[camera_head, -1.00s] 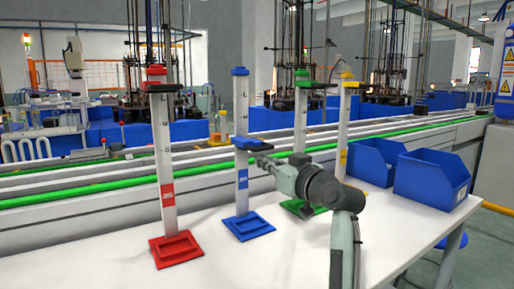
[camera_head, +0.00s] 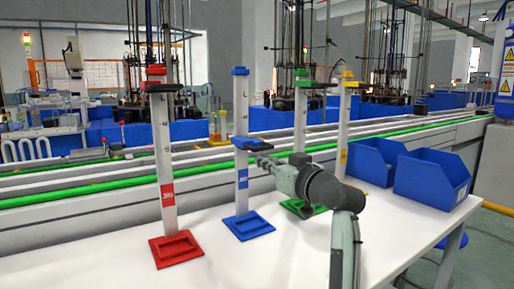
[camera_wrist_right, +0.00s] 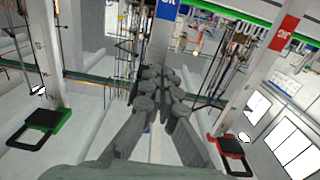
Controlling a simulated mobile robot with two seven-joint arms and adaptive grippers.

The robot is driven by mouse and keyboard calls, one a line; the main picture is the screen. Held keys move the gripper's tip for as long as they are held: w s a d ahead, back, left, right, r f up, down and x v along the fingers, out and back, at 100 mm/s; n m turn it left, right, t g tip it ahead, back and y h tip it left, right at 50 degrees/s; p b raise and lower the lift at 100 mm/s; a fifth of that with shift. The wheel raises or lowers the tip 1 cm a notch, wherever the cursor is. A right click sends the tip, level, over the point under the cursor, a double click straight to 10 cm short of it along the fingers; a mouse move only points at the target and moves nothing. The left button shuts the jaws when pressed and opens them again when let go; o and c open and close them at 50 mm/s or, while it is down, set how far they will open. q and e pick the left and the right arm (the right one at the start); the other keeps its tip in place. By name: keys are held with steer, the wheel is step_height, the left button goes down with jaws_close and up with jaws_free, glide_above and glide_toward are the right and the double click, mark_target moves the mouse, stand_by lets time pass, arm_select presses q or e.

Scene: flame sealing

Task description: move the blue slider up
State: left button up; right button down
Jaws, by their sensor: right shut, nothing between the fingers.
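The blue slider (camera_head: 246,143) sits partway up the upright post with the blue base (camera_head: 249,225), well below the post's blue top cap (camera_head: 240,71). My right gripper (camera_head: 260,159) is shut and empty, just below the slider at its right side. I cannot tell whether it touches the slider. In the right wrist view the closed fingers (camera_wrist_right: 160,88) point toward the blue-labelled post (camera_wrist_right: 161,40); the blue slider is not clearly visible there. My left gripper is not in view.
Red (camera_head: 167,195), green (camera_head: 300,130) and yellow (camera_head: 344,125) marked posts stand on the same white table (camera_head: 290,265), their sliders near the top. Two blue bins (camera_head: 433,180) stand at the right. The table front is mostly clear.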

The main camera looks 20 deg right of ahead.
step_height(320, 180, up, 16)
steer(key=shift+f+p, duration=0.25)
steer(key=shift+p, duration=0.05)
stand_by(3.1)
steer(key=shift+f, duration=0.1)
steer(key=shift+f+b, duration=0.35)
steer(key=shift+f, duration=0.35)
steer(key=s+d, duration=0.1)
steer(key=s, duration=0.9)
steer(key=shift+d+p, duration=0.2)
steer(key=shift+p, duration=0.15)
